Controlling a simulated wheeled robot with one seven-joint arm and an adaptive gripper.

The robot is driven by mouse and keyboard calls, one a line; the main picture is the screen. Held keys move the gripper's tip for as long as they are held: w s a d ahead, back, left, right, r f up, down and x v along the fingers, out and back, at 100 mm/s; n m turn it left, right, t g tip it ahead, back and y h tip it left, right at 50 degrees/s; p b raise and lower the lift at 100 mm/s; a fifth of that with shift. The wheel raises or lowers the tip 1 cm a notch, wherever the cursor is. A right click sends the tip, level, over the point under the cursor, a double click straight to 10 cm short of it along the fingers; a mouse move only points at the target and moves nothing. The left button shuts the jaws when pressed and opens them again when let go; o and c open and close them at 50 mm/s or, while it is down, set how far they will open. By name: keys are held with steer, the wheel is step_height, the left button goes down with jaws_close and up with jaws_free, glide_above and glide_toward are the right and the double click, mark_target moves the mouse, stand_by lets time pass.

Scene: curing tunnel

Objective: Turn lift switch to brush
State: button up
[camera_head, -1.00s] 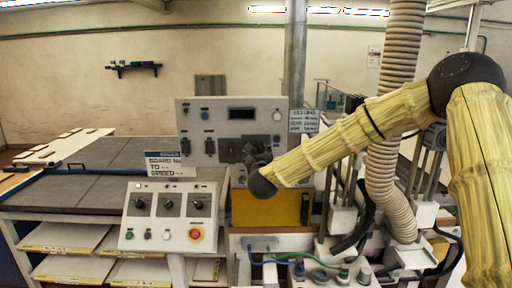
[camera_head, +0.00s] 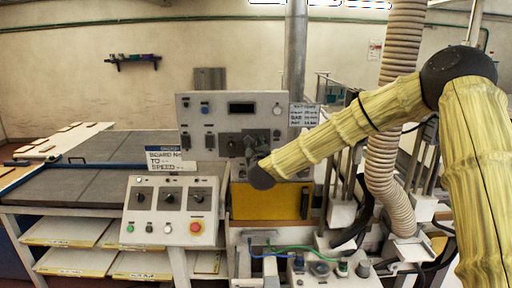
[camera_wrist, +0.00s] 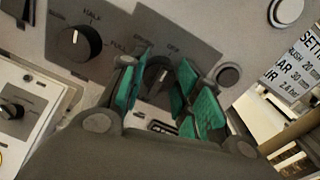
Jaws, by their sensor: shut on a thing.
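The lift switch is a dark rotary knob (camera_wrist: 154,74) on a grey plate of the upright control panel (camera_head: 184,112). "OFF" is readable above it in the wrist view; the lettering to its left is blurred. My gripper (camera_wrist: 158,82) has its green-padded fingers on either side of the knob and is shut on it. The fingers partly hide the knob, so its exact pointing direction is hard to tell. In the head view my gripper (camera_head: 249,151) is at the panel's lower right and covers the switch.
Another black knob (camera_wrist: 75,44) marked "HALF" and "FULL" sits left of the switch. A round button (camera_wrist: 228,75) and a settings sign (camera_wrist: 292,68) are to its right. A sloped console (camera_head: 170,213) with knobs and a red button (camera_head: 196,227) stands below left.

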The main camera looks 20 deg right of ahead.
steer(key=shift+f+n+b, duration=0.15)
steer(key=shift+n+b, duration=0.15)
steer(key=shift+b, duration=0.2)
steer(key=shift+a+n+g+b, duration=0.1)
steer(key=shift+n+g+b, duration=0.3)
steer(key=shift+n+b, duration=4.1)
steer(key=shift+n+p, duration=0.4)
steer(key=shift+n, duration=0.2)
steer(key=o, duration=1)
steer(key=shift+s, duration=0.1)
